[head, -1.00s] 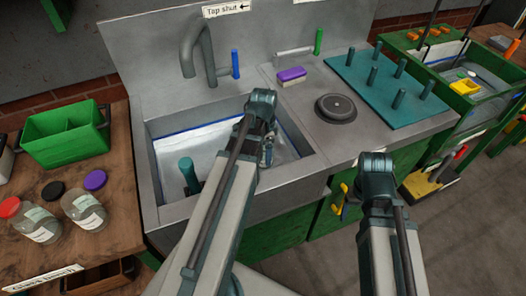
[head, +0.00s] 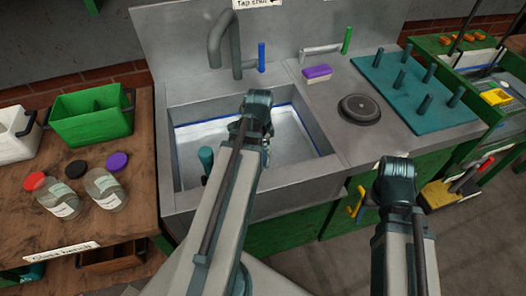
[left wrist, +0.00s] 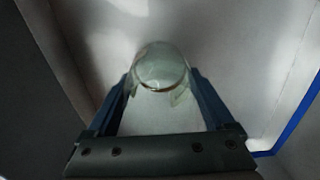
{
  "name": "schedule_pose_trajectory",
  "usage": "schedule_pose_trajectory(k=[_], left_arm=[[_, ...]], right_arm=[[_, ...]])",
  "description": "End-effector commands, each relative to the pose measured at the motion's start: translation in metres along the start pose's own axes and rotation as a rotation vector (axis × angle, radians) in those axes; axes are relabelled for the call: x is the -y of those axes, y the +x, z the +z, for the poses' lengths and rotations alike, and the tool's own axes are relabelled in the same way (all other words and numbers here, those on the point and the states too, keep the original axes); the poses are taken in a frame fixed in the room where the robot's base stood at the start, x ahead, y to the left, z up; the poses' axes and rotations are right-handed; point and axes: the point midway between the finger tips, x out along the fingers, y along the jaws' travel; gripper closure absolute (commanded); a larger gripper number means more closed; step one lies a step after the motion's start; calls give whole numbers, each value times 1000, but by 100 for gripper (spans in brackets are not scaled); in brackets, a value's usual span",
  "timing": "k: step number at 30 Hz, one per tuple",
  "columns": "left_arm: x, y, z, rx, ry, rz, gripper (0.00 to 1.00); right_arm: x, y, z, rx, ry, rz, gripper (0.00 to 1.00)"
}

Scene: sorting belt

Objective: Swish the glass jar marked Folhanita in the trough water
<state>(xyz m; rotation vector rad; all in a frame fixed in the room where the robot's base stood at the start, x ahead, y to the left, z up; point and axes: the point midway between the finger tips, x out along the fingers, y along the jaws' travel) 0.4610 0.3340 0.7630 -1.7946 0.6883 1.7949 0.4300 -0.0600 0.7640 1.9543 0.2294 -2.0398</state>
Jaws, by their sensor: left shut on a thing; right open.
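My left gripper (left wrist: 163,88) is shut on a clear glass jar (left wrist: 162,66), which sits between its two blue fingers in the left wrist view. No label can be read on it. In the head view my left arm reaches down into the trough (head: 330,145), and my arm hides the jar. Pale water (head: 205,133) with a blue line around it fills the trough's lower part. I cannot tell how deep the jar is. My right gripper (head: 395,185) is out in front of the cabinet, empty, its fingers mostly hidden.
A grey tap (head: 222,50) stands behind the trough. Two lidded jars (head: 60,198) and a purple lid (head: 116,161) are on the wooden bench left, near a green crate (head: 92,125). A purple sponge (head: 317,72), a black disc (head: 366,107) and a teal peg board (head: 425,85) lie right.

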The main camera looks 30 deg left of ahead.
Motion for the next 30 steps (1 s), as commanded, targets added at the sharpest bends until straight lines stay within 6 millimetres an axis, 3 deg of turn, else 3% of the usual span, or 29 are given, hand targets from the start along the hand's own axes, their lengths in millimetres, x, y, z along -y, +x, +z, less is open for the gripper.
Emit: schedule_pose_trajectory(k=[5, 24, 30], left_arm=[[1, 0, -4, 0, 2, 0, 83], [3, 0, -74, 0, 3, 0, 83], [2, 0, -81, 0, 0, 0, 83]], right_arm=[[0, 0, 0, 0, 0, 0, 25], [0, 0, 0, 0, 0, 0, 25], [0, 0, 0, 0, 0, 0, 25]])
